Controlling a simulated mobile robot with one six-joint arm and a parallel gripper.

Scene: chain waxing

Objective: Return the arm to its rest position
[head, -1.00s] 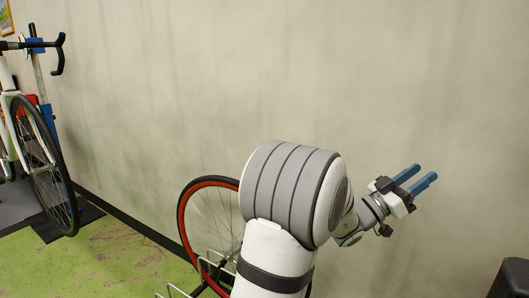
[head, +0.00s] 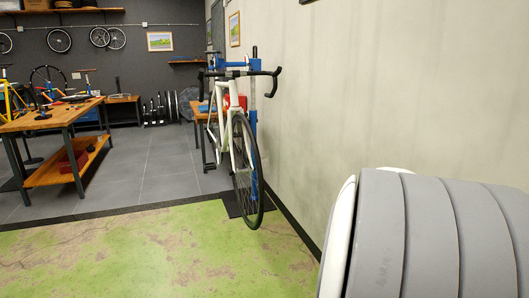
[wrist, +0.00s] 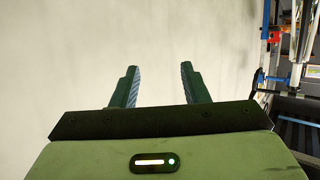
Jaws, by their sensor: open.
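My gripper (wrist: 156,88) shows in the wrist view with its two fingers apart and nothing between them. It faces a plain pale wall (wrist: 70,50). In the head view only a large grey and white part of my arm shows at the lower right; my gripper is out of that picture.
A white bicycle (head: 222,140) hangs on a blue stand (head: 253,125) by the wall. A wooden workbench (head: 60,116) with tools stands at the left. The green floor (head: 120,250) in front is clear. Blue and red equipment (wrist: 272,60) shows at the wrist view's right edge.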

